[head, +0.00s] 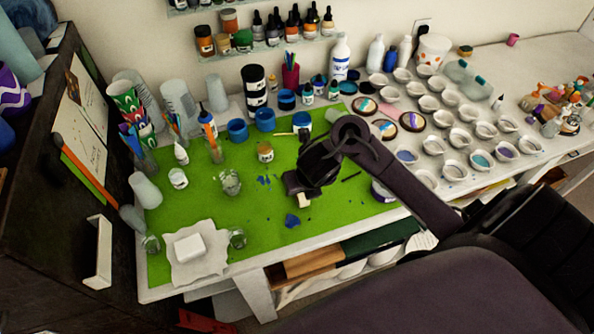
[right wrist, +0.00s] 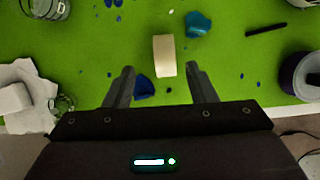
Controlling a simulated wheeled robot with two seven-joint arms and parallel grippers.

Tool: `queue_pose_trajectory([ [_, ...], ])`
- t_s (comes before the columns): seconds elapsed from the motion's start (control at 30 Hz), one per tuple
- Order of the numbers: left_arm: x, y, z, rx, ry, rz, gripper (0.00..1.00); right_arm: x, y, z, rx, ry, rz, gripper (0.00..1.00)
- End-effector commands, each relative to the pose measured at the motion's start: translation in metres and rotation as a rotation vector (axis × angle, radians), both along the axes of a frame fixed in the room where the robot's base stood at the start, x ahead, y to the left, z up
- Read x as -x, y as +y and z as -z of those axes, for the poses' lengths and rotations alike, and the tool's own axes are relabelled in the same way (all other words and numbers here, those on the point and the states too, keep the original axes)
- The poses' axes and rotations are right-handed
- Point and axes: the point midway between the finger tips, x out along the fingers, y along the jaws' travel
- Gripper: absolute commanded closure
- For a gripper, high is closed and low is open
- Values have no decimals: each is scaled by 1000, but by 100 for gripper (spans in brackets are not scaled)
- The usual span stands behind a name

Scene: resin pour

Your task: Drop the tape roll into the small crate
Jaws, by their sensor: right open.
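A cream, short band-like object (right wrist: 164,55), which looks like the tape roll seen from above, is on the green mat in the right wrist view. In the head view a cream part of it (head: 304,200) shows just below my right gripper (head: 299,190). My right gripper (right wrist: 161,84) is open, its two fingers apart, with the cream object beyond the tips and between their lines. I cannot tell the height gap. Nothing is held. I cannot make out a small crate in either view. My left gripper is not in view.
A blue piece (right wrist: 144,88) lies by the left finger. A teal piece (right wrist: 198,24) and a dark stick (right wrist: 266,29) lie farther off. A purple-and-white container (right wrist: 300,75) is at right. A white block on paper (head: 188,247) and glass cup (head: 230,182) stand left.

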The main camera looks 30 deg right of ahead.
Motion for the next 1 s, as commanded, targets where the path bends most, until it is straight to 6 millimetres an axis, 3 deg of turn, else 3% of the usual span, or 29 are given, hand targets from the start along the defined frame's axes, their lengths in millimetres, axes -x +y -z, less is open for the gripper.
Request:
queue_pose_trajectory([
  [0.6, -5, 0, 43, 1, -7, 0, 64, -24, -13, 70, 17, 7, -17, 49],
  [0.93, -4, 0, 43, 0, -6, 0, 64, -27, -14, 73, 16, 5, -18, 49],
  [1.0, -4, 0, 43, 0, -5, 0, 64, -27, -14, 73, 16, 5, -18, 58],
])
